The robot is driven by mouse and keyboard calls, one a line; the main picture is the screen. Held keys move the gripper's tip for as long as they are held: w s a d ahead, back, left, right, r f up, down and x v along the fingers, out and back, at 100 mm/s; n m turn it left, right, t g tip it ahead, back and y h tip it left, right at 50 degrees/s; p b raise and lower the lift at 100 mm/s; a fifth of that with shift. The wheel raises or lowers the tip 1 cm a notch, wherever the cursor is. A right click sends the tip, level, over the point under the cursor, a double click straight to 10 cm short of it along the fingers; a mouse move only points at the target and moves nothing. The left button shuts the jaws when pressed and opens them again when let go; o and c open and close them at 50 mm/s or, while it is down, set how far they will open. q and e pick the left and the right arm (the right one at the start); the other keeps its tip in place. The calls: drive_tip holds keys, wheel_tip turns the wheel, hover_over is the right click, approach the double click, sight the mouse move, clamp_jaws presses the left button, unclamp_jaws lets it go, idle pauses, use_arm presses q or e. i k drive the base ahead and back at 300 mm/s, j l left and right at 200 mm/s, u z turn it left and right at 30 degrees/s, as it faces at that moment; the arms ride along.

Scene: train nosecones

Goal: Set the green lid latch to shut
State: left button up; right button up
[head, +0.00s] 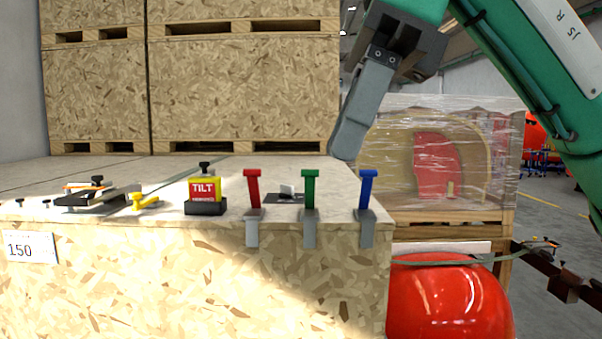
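The green lid latch (310,188) is at the front edge of the crate's top (150,185), in the middle of a row of three latches. Its T-shaped handle stands upright above a grey bracket (309,233) that hangs over the edge. My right gripper (346,146) is above and to the right of the green latch, pointing down, clear of it. Its fingers show from the side and overlap, so their gap is hidden. Nothing shows in them. My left gripper is not in view.
A red latch (252,188) and a blue latch (368,188) flank the green one, also upright. A yellow TILT indicator (205,190), a yellow part (144,201) and a dark tool (90,196) lie further left. Stacked crates (240,90) stand behind. A red nosecone (447,298) is at lower right.

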sight(310, 175)
drive_tip(key=i, duration=1.35)
